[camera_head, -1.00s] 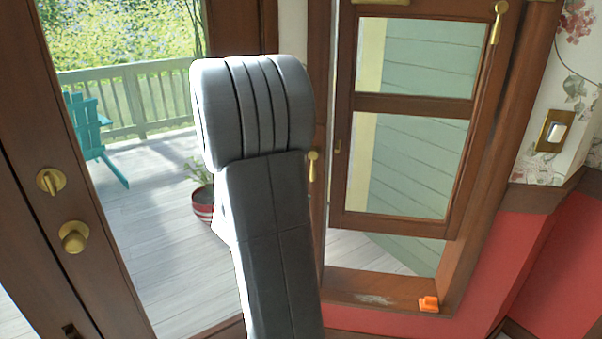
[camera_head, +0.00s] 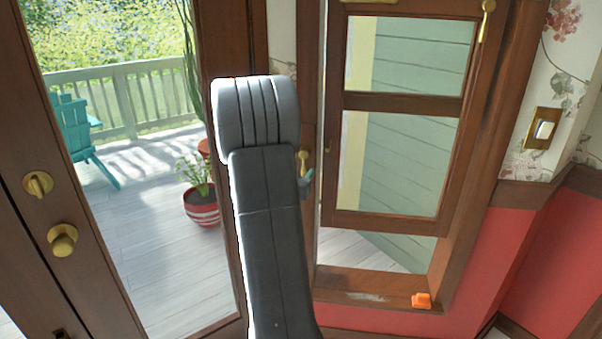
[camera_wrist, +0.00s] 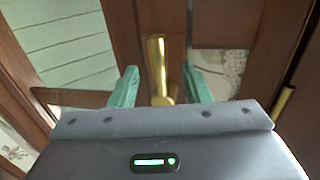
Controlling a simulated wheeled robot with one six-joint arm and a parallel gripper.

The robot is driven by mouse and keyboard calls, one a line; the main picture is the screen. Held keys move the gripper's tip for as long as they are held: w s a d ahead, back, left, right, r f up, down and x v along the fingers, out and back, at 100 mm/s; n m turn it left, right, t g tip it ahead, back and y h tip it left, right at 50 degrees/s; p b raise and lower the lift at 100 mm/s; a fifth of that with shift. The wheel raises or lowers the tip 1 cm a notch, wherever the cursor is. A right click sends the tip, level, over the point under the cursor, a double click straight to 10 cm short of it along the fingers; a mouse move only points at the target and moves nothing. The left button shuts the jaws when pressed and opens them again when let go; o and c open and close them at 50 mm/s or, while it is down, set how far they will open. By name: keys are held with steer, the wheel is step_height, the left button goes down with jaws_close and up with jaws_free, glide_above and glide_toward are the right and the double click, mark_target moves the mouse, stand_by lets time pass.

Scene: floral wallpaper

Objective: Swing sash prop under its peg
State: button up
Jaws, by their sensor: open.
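The wooden window sash (camera_head: 387,220) is seen in the head view, with green siding behind its panes. A brass lever with a rounded knob (camera_head: 303,158), which looks like the sash prop, hangs on the frame left of the sash. My gripper (camera_head: 307,180) is mostly hidden behind my arm there, with a small teal part showing just below the lever's knob. In the wrist view my gripper's two teal fingers (camera_wrist: 159,76) are open on either side of the brass lever (camera_wrist: 157,55). Contact cannot be made out. I cannot clearly pick out the peg.
A similar brass lever (camera_head: 487,20) is at the sash's upper right. An orange block (camera_head: 421,300) lies on the sill. The glazed door with brass knob (camera_head: 62,240) stands left. A brass switch plate (camera_head: 541,128) is on the wallpaper at right.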

steer(key=shift+w+d, duration=0.15)
steer(key=shift+w, duration=0.15)
jaws_close()
